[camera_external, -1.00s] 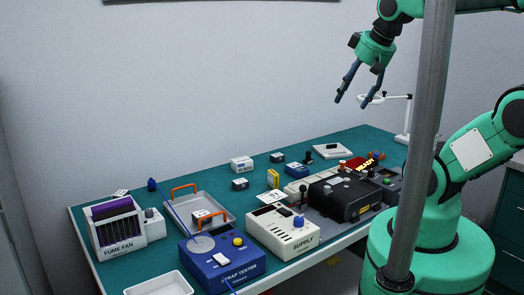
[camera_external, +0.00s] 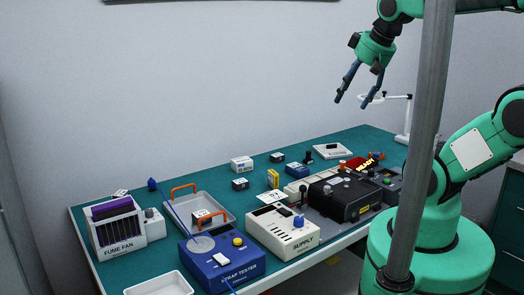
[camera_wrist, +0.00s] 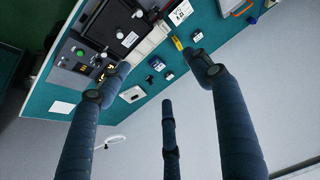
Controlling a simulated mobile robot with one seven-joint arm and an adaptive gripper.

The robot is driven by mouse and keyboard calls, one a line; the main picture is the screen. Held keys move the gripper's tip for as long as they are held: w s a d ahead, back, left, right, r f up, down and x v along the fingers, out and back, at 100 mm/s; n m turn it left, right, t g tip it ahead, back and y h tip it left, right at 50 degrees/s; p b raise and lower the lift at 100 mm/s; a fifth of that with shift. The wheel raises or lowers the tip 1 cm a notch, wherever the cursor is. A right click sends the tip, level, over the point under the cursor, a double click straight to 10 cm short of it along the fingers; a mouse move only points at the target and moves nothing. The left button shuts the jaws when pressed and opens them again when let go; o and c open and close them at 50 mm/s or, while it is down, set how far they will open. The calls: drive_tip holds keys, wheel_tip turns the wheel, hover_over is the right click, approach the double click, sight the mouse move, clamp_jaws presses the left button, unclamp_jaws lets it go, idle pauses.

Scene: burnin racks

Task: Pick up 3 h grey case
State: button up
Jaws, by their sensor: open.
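Several small labelled cases stand on the green bench; their lettering is too small to read, so I cannot tell which is the 3 h grey case. A pale grey-white case (camera_external: 241,163) stands at the back. A dark case with a white top (camera_external: 240,184) is in front of it, and another dark case (camera_external: 277,157) is to its right. A blue case (camera_external: 297,170) stands farther right and also shows in the wrist view (camera_wrist: 157,63). Another small case (camera_external: 201,216) sits in the metal tray. My gripper (camera_external: 352,101) is open and empty, high above the bench's back right.
The metal tray (camera_external: 180,205) has orange handles. The blue strap tester (camera_external: 225,268), white supply unit (camera_external: 283,236) and black machine (camera_external: 345,198) fill the front. The fume fan (camera_external: 118,228) stands at left, a lamp (camera_external: 407,115) at back right. A grey post (camera_external: 425,150) hides part of the view.

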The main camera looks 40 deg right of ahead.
idle(0.3)
drive_tip(key=g, duration=0.6)
hover_over(240, 181)
wheel_tip(240, 181, down, 27)
drive_tip(key=shift+a+f, duration=0.1)
drive_tip(key=shift+f, duration=0.15)
drive_tip(key=shift+f, duration=0.1)
drive_tip(key=shift+w+f+b, duration=0.1)
drive_tip(key=shift+f+b, duration=0.5)
drive_tip(key=shift+f, duration=3.55)
